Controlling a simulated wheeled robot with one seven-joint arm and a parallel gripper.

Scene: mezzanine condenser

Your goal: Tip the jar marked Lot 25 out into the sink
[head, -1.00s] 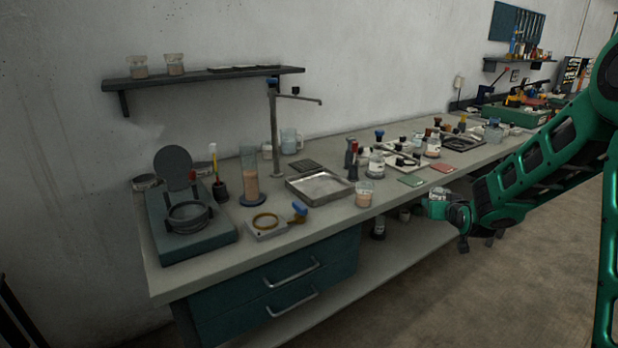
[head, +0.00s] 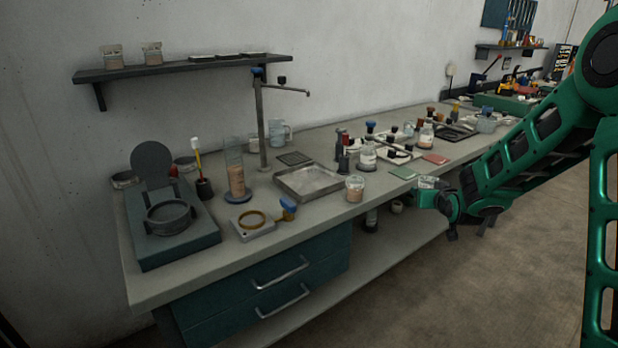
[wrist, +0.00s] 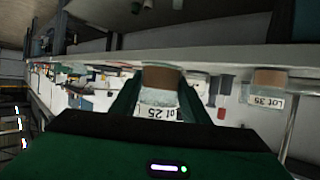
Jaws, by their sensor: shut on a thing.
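The jar marked Lot 25 (wrist: 160,92), clear with brown contents, is held between the fingers of my gripper (wrist: 158,105) in the wrist view. That view looks inverted, with the contents toward the picture's top. In the head view my gripper (head: 428,194) is at the bench's front edge, with the whitish jar (head: 427,182) partly hidden in it. A shallow steel basin (head: 322,190), apparently the sink, lies to its left on the bench, near the tall tap (head: 262,125). My gripper is clear of the basin.
A jar of brown contents (head: 355,189) stands between basin and gripper. The wrist view shows a Lot 35 jar (wrist: 268,90). Bottles, trays and a green mat (head: 403,173) crowd the bench behind. A sieve unit (head: 172,240) and tall cylinder (head: 236,175) stand left.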

